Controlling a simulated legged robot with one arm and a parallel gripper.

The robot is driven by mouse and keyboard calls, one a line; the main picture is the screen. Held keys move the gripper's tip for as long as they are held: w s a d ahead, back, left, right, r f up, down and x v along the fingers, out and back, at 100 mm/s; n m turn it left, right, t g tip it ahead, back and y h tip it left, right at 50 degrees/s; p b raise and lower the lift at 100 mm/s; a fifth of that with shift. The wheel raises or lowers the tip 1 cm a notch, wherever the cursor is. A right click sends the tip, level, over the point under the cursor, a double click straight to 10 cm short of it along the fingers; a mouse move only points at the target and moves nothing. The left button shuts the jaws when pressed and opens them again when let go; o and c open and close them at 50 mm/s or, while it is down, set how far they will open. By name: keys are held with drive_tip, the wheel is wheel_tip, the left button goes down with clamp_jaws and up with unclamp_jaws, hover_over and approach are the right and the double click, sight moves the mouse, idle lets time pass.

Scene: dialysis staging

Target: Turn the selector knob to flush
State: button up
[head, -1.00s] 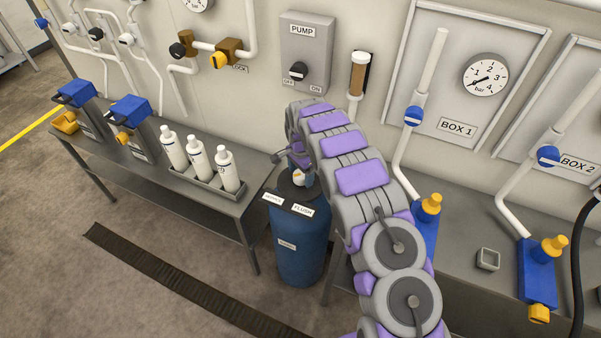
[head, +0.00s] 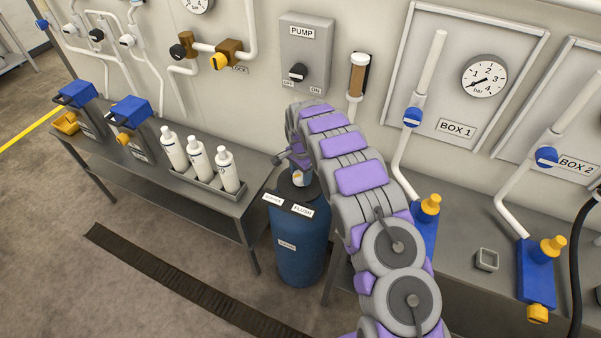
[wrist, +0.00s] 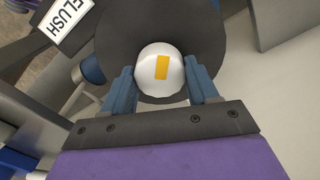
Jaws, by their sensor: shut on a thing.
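The selector knob (wrist: 159,75) is a round white cap with a yellow bar mark, on the dark top of a blue tank (head: 300,250). My gripper (wrist: 163,82) is shut on the knob, one blue finger on each side. In the wrist view the yellow bar runs nearly up and down, tilted slightly right at its top. The FLUSH label (wrist: 68,18) lies at the upper left there. In the head view the FLUSH label (head: 303,210) is at the tank's front right, beside a second label (head: 273,199). My arm partly hides the knob there.
A bench with white bottles (head: 200,162) in a tray stands left of the tank. A bench with blue and yellow fittings (head: 536,275) is at the right. The pump box (head: 306,50) is on the wall behind. A dark floor grate (head: 180,285) lies in front.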

sight(300, 174)
drive_tip(key=n+p, duration=0.1)
drive_tip(key=n, duration=0.1)
drive_tip(key=n+p, duration=0.1)
drive_tip(key=shift+r+n+p, duration=0.2)
drive_tip(key=shift+n+p, duration=0.2)
drive_tip(key=n+p, duration=0.2)
drive_tip(key=n, duration=0.2)
drive_tip(key=shift+w+n+p, duration=0.15)
drive_tip(key=shift+n+p, duration=0.15)
drive_tip(key=n+p, duration=0.2)
drive_tip(key=n, duration=0.2)
drive_tip(key=shift+n, duration=0.3)
drive_tip(key=shift+a+n+p, duration=0.1)
drive_tip(key=shift+n+p, duration=0.95)
drive_tip(key=shift+n, duration=1.15)
drive_tip(key=o, duration=1.1)
drive_tip(key=shift+f, duration=0.15)
drive_tip(key=shift+c, duration=0.2)
wheel_tip(300, 174, up, 17)
drive_tip(key=shift+p, duration=0.45)
